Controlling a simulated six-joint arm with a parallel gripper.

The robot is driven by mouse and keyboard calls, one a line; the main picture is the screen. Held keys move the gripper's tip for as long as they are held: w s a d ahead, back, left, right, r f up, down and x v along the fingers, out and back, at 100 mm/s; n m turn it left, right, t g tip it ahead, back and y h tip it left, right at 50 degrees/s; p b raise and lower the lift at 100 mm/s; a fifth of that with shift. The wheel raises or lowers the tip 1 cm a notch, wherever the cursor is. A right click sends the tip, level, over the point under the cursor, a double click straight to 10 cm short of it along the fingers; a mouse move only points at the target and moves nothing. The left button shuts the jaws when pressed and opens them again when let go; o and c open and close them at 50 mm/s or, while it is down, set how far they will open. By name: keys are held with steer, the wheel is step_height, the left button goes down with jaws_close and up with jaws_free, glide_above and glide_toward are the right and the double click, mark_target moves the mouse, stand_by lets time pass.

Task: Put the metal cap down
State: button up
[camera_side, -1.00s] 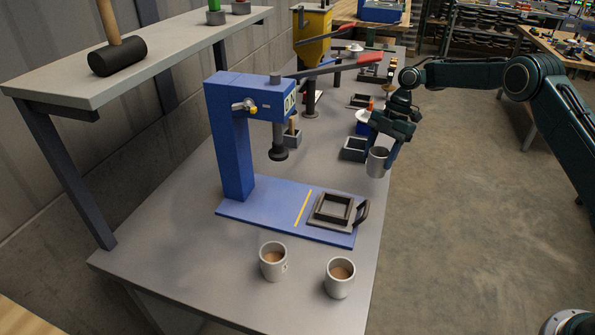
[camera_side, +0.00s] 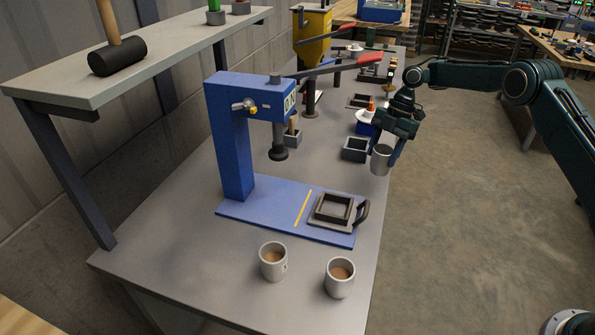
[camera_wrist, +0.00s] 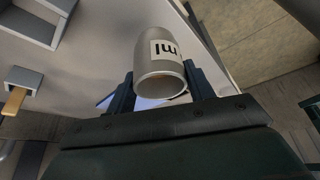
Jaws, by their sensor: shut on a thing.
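The metal cap (camera_side: 380,160) is a grey, cup-like cylinder. In the side view it hangs from my gripper (camera_side: 392,152) over the right edge of the grey bench, to the right of a dark square tray. In the wrist view the cap (camera_wrist: 160,65) sits between the two dark fingers of my gripper (camera_wrist: 157,88), its round rim toward the camera. It carries a white label with black marks. The fingers are shut on its sides. Whether its far end touches anything is hidden.
A blue press (camera_side: 235,135) with a red-handled lever stands on the grey bench (camera_side: 180,240). A square fixture (camera_side: 338,212) lies on its base. A small open tray (camera_side: 355,149) is left of the cap. Two mugs (camera_side: 273,261) (camera_side: 340,278) stand in front. The bench's front left is clear.

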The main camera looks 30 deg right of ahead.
steer(key=shift+w+a+r+m+t, duration=0.15)
steer(key=shift+w+r+m+t, duration=0.35)
steer(key=shift+m, duration=0.4)
steer(key=w+r+m+t+h, duration=0.1)
steer(key=w+r+m+t, duration=0.25)
steer(key=r+m, duration=0.4)
step_height(320, 180, up, 6)
steer(key=m+t+h, duration=0.1)
steer(key=m+h, duration=0.3)
steer(key=m, duration=0.9)
glide_above(364, 172)
steer(key=shift+r, duration=0.1)
step_height(364, 172, down, 20)
steer(key=shift+f, duration=0.1)
steer(key=o, duration=1.2)
steer(key=shift+f, duration=0.1)
